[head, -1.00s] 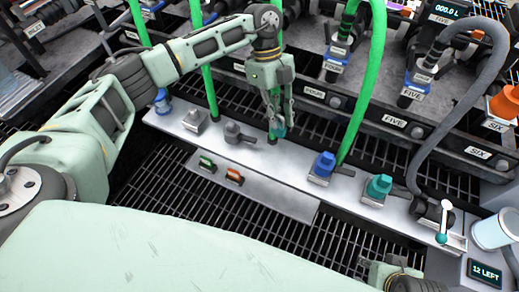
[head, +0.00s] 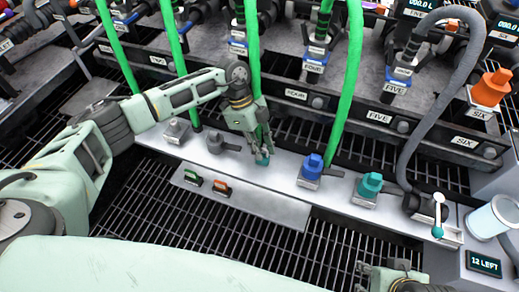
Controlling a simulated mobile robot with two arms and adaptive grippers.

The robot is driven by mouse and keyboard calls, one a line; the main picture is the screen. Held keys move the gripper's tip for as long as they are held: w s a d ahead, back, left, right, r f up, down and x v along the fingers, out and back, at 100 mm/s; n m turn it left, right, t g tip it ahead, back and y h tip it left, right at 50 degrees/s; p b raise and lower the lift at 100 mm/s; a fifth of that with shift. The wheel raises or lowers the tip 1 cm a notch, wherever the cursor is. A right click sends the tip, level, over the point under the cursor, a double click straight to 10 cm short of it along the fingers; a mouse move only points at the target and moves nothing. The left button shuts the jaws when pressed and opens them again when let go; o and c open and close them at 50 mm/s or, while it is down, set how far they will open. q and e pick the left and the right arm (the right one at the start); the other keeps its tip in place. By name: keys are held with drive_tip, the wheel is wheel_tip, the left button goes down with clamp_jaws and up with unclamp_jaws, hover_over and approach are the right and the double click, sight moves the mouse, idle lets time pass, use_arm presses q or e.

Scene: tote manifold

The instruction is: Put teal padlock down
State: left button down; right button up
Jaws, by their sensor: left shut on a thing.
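The teal padlock (head: 262,159) is a small teal piece between the fingertips of my left gripper (head: 261,152), low over the light grey ledge (head: 240,172). My left gripper is shut on it and partly hides it. I cannot tell whether the padlock touches the ledge. The tip of my right gripper or wrist (head: 392,278) shows at the bottom edge; its fingers are not clear.
A blue valve knob (head: 312,166) and a teal valve knob (head: 369,186) stand on the ledge to the right. Grey valves (head: 216,143) stand to the left. Green hoses (head: 347,90) rise behind. Green and orange tags (head: 221,188) lie on a lower plate.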

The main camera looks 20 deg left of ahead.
use_arm(q)
drive_tip(key=c, duration=1.7)
unclamp_jaws()
drive_tip(key=shift+o, duration=0.2)
